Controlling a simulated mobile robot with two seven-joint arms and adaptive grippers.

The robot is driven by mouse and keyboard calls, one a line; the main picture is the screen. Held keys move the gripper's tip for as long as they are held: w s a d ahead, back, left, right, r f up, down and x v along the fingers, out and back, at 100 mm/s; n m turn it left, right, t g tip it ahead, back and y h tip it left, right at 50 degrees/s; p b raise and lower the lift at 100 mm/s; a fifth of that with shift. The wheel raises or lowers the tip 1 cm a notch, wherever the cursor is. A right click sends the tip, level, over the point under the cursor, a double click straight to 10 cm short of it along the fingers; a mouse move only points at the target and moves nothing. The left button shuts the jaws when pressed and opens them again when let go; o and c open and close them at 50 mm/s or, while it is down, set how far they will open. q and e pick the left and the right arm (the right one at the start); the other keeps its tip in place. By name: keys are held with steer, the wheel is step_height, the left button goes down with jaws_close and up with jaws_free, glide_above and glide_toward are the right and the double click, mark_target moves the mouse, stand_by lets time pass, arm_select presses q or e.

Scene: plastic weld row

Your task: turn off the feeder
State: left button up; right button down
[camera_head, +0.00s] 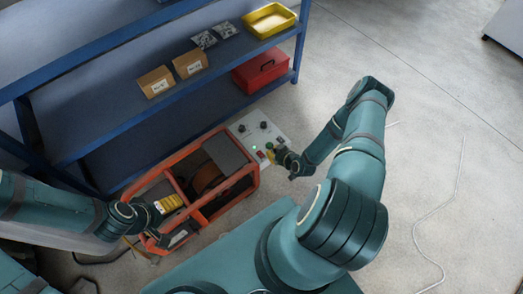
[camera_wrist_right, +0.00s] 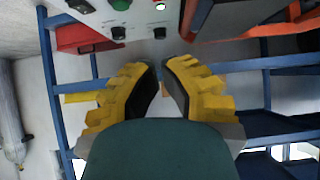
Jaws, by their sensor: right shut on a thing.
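The feeder is an orange-framed machine (camera_head: 206,213) with a dark reel inside, standing on the floor.
A blue shelf rack (camera_head: 117,122) stands behind the feeder, with two cardboard boxes (camera_head: 172,72), a yellow tray (camera_head: 269,20) and a red toolbox (camera_head: 261,69). A pale cable (camera_head: 441,205) lies on the floor at right. The floor at upper right is mostly clear.

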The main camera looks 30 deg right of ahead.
steer(key=b, duration=0.3)
glide_above(261, 153)
steer(key=f, duration=0.6)
steer(key=shift+s+f, duration=0.2)
steer(key=shift+w+f+b, duration=0.2)
steer(key=shift+f+b, duration=0.35)
steer(key=shift+f, duration=0.7)
steer(key=shift+w+d+f, duration=0.1)
steer(key=shift+f, duration=0.55)
